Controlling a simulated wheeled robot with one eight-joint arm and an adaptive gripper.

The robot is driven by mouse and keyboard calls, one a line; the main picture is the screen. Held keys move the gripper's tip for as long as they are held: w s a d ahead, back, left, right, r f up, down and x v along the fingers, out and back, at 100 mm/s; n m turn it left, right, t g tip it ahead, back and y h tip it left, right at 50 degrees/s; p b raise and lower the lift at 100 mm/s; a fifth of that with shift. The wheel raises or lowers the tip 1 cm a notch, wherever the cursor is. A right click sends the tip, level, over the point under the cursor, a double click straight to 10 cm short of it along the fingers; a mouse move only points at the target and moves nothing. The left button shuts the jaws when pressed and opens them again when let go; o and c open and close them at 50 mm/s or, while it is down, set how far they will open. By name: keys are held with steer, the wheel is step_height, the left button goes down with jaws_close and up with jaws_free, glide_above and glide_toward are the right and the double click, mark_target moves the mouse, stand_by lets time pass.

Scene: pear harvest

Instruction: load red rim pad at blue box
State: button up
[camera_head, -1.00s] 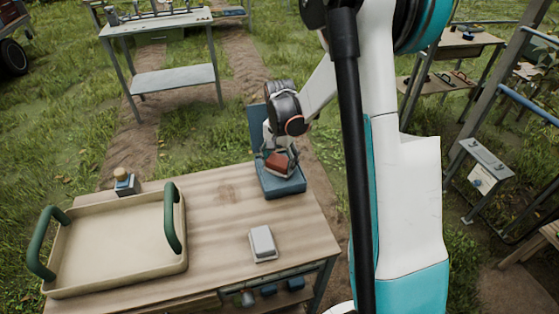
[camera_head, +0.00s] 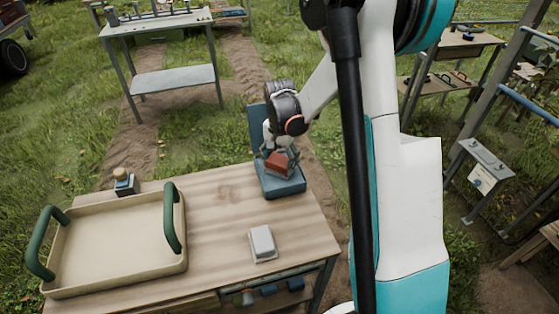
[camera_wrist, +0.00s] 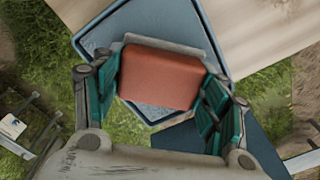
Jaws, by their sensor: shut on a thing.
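The red rim pad (camera_head: 280,164) is in my gripper (camera_head: 278,157), over the open blue box (camera_head: 287,188) at the far right corner of the wooden table. In the wrist view, the pad (camera_wrist: 160,76) sits between the two green-padded fingers of my gripper (camera_wrist: 160,84), with a grey edge along its top side. The blue box (camera_wrist: 88,40) shows behind and around it. The pad looks tilted in the head view. Whether it touches the box floor I cannot tell. The box's raised blue lid (camera_head: 256,122) stands behind my gripper.
A beige tray (camera_head: 120,270) with green handles fills the table's left side. A small white-grey block (camera_head: 262,242) lies near the front right. A small blue item with a tan knob (camera_head: 124,182) stands behind the tray. The table's (camera_head: 215,220) middle is clear.

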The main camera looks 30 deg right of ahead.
mark_target(279, 160)
steer(key=shift+r+p, duration=2.15)
steer(key=shift+r, duration=1.4)
steer(key=shift+f, duration=0.1)
